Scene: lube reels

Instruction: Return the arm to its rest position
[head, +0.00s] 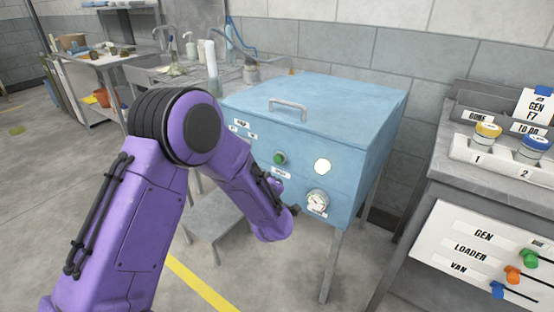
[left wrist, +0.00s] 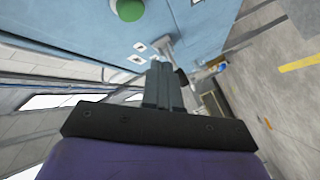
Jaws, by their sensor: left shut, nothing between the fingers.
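My left arm, purple with a black joint ring, reaches in from the left in the head view, bent at the elbow. Its forearm points down toward the front of a blue cabinet (head: 345,140). My left gripper is mostly hidden behind the forearm there. In the left wrist view my left gripper (left wrist: 164,84) is shut and empty, its dark fingers together beside the blue cabinet front (left wrist: 70,30). A green button (left wrist: 127,9) shows at the top of that view. My right gripper is not in view.
The cabinet has a grey handle (head: 288,106), a green button (head: 280,158), a pale round light (head: 322,166) and a gauge (head: 317,200). A grey step (head: 215,218) stands below. At right, a bench holds a white rack (head: 500,157) with yellow-topped and blue-topped jars. Open floor lies lower centre.

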